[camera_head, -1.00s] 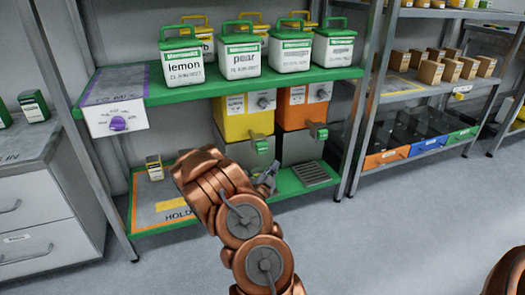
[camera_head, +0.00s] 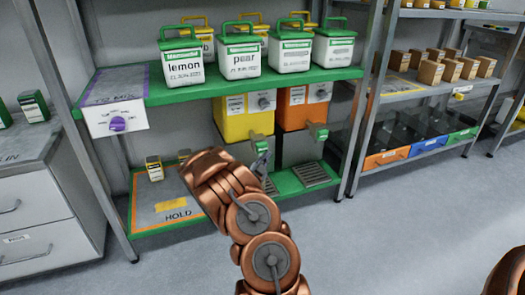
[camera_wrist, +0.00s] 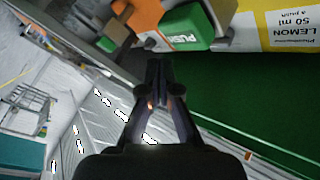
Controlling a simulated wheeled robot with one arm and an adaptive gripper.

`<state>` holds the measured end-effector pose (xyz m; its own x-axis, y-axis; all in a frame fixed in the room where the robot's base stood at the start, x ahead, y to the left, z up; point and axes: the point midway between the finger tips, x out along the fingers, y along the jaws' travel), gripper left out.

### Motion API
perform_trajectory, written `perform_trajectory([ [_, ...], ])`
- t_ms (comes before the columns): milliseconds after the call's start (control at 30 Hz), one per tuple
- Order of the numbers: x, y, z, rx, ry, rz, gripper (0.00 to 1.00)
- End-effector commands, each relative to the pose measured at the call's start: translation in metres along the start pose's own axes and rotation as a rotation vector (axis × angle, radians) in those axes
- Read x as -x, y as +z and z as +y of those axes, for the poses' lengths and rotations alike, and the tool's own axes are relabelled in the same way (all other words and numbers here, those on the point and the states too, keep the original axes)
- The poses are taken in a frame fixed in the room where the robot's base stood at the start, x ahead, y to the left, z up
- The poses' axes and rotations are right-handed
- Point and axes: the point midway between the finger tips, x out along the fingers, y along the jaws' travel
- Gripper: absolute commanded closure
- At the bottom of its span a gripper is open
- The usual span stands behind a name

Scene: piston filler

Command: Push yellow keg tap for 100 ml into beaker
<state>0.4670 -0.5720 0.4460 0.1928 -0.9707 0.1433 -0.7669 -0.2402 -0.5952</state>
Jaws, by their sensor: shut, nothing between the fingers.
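The yellow keg (camera_head: 243,122) sits under the green shelf, with a green tap (camera_head: 258,144) at its lower front. My gripper (camera_head: 263,160) is just below and close to that tap, partly hidden by my arm. In the wrist view my gripper (camera_wrist: 156,68) is shut and empty, its tips close under the green block marked PUSH (camera_wrist: 190,35); I cannot tell whether they touch. The yellow keg's label (camera_wrist: 288,22) reads LEMON, 50 ml a push. I cannot make out a beaker; my arm hides part of the lower shelf.
An orange keg (camera_head: 300,112) with its own green tap (camera_head: 318,133) stands to the right. A grate (camera_head: 310,174) lies below it. White tubs, including lemon (camera_head: 184,65), stand on the shelf above.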

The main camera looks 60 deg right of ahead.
Motion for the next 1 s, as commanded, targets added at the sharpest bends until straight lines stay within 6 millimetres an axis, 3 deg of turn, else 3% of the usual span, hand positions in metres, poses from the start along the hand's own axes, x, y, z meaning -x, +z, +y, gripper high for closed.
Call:
perform_trajectory([
  [300,-0.0109,0.0063,-0.0067,0.002,0.001,0.001,1.0],
  [1000,-0.0109,0.0067,-0.0073,0.002,0.0,0.001,1.0],
])
